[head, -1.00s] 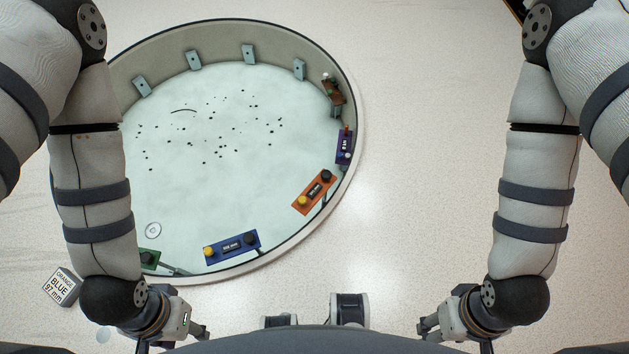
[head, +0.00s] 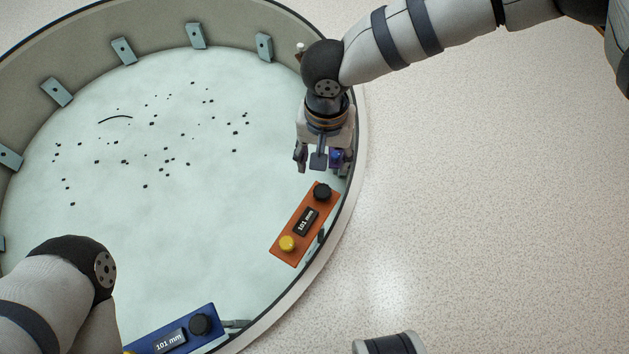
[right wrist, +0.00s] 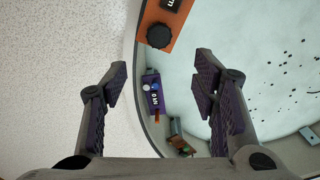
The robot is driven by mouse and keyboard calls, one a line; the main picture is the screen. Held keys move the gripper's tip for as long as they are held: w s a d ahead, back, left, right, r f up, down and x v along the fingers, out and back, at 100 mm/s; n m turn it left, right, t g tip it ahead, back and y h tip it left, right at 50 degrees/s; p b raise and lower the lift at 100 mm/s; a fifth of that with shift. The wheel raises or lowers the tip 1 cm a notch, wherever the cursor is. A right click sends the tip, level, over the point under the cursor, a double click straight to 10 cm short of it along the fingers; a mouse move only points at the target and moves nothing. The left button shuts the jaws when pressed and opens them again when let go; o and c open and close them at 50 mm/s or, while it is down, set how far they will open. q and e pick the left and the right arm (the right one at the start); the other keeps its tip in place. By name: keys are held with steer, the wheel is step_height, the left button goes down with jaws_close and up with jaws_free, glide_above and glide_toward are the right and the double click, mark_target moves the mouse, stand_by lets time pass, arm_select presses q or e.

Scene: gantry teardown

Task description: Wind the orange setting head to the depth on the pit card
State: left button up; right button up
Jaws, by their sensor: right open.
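The orange setting head (head: 301,232) is mounted inside the pit's right rim. It has a black knob (head: 322,191) at its upper end, a yellow knob (head: 287,243) at its lower end and a display reading 101 mm between them. My right gripper (head: 318,162) is open and empty above the rim, just up from the black knob and apart from it. In the right wrist view, the orange head (right wrist: 181,12) and its black knob (right wrist: 160,36) lie beyond the open fingers (right wrist: 162,88). My left gripper is out of view. The pit card is out of view now.
A blue setting head (head: 208,318) at the bottom also reads 101 mm. A purple unit (right wrist: 152,92) sits on the rim, largely behind my right gripper in the head view. Light brackets (head: 123,51) line the pit wall. The pale floor (head: 500,220) at right is clear.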

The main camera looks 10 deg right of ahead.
mark_target(323, 189)
step_height(323, 189, down, 12)
steer(key=b, duration=0.4)
steer(key=shift+s+r+b, duration=0.15)
steer(key=shift+r+b, duration=0.05)
steer(key=shift+b, duration=0.2)
steer(key=c, duration=1.2)
